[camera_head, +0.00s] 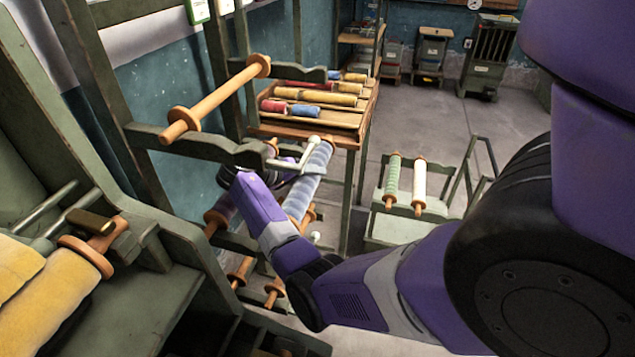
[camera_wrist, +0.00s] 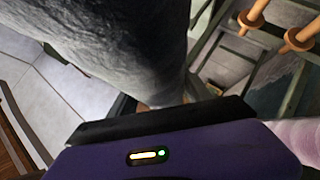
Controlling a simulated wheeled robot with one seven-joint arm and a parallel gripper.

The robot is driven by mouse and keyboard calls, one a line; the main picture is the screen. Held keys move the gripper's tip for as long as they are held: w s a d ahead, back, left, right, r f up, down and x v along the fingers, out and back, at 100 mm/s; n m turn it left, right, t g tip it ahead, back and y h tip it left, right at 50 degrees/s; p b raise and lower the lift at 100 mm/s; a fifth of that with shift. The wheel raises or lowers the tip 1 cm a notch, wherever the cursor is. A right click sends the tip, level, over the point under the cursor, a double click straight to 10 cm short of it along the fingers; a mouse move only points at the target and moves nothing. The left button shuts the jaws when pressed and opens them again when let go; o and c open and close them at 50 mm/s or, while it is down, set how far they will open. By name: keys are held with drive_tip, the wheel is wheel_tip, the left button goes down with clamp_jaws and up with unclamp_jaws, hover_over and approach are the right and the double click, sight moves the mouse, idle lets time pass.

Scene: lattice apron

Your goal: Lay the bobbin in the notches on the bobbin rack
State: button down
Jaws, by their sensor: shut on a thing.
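A bobbin wound in blue-grey (camera_head: 308,185) slants beyond my forearm in the head view. In the wrist view a large grey wound roll (camera_wrist: 100,45) fills the upper left, close against the dark jaw edge of my gripper (camera_wrist: 165,122). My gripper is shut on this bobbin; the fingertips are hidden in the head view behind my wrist. The bobbin rack is a green wooden frame with notched arms (camera_head: 190,143). A bare wooden bobbin (camera_head: 215,103) lies across its upper arms. Lower on the rack, a purplish bobbin (camera_head: 218,213) is partly hidden by my arm.
A white-knobbed crank (camera_head: 300,160) is close to my wrist. A yellow roll (camera_head: 60,290) lies at lower left. A slanted tray (camera_head: 310,112) holds several coloured bobbins behind. A low stand (camera_head: 400,228) carries a green and a cream bobbin. Open floor lies between.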

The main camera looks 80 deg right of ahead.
drive_tip(key=w+b, duration=0.5)
drive_tip(key=w, duration=0.1)
drive_tip(key=shift+w+d+f, duration=0.25)
drive_tip(key=shift+d+f, duration=0.1)
drive_tip(key=shift+d, duration=0.05)
idle(0.5)
drive_tip(key=shift+a+f+b, duration=0.1)
drive_tip(key=shift+f+b, duration=0.1)
drive_tip(key=shift+b, duration=0.2)
drive_tip(key=shift+f, duration=0.35)
drive_tip(key=shift+f+b, duration=0.9)
drive_tip(key=shift+b, duration=0.05)
idle(0.5)
drive_tip(key=shift+f, duration=0.3)
drive_tip(key=shift+f+b, duration=0.15)
drive_tip(key=shift+b, duration=0.2)
